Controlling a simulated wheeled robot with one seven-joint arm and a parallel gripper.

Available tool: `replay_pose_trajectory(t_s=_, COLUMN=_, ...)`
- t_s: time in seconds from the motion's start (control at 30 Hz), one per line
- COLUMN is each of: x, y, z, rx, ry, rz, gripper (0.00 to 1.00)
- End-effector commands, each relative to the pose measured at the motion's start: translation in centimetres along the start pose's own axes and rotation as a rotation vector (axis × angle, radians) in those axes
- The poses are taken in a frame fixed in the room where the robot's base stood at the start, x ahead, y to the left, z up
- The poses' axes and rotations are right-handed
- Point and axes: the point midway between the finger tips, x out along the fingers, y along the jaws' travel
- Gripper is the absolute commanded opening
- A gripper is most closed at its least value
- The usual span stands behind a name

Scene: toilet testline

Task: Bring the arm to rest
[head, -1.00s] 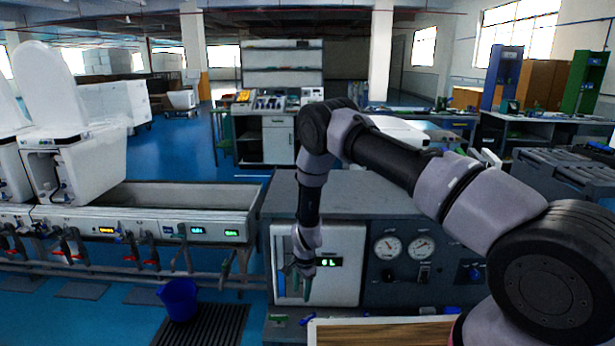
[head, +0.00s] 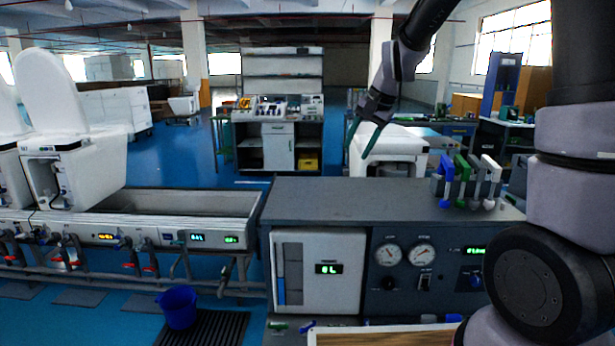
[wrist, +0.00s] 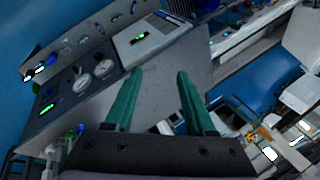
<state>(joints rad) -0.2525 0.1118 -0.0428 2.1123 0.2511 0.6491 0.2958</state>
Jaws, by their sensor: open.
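My gripper (head: 362,140) hangs in the air in the head view, above and behind the grey test cabinet (head: 330,196). Its green fingers point down and to the left. In the wrist view the two green fingers (wrist: 157,95) stand well apart, with nothing between them. The arm is folded up at the right of the head view, its upper part running out of the top of the picture. The cabinet's grey top (wrist: 172,82) shows beyond the fingers in the wrist view.
Several coloured clamp-like handles (head: 468,180) stand at the cabinet's right end. A white toilet (head: 75,150) stands left on a long trough bench (head: 190,200). A blue bucket (head: 178,306) is on the floor. The cabinet top is mostly clear.

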Motion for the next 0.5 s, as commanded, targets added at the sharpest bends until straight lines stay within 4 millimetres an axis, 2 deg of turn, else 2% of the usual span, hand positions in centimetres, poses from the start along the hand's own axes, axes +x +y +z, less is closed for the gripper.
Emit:
replay_pose_trajectory(t_s=0.03, x=-2.8, y=0.8, z=0.3, rx=-0.016, ry=0.023, rz=-0.017, gripper=0.55)
replay_pose_trajectory(t_s=0.2, x=-10.0, y=4.1, z=2.3, rx=-0.085, ry=0.085, rz=-0.042, gripper=0.55)
replay_pose_trajectory(t_s=0.4, x=-16.5, y=8.7, z=5.8, rx=-0.165, ry=0.172, rz=-0.052, gripper=0.55)
replay_pose_trajectory(t_s=0.5, x=-18.7, y=11.0, z=7.8, rx=-0.202, ry=0.215, rz=-0.048, gripper=0.55)
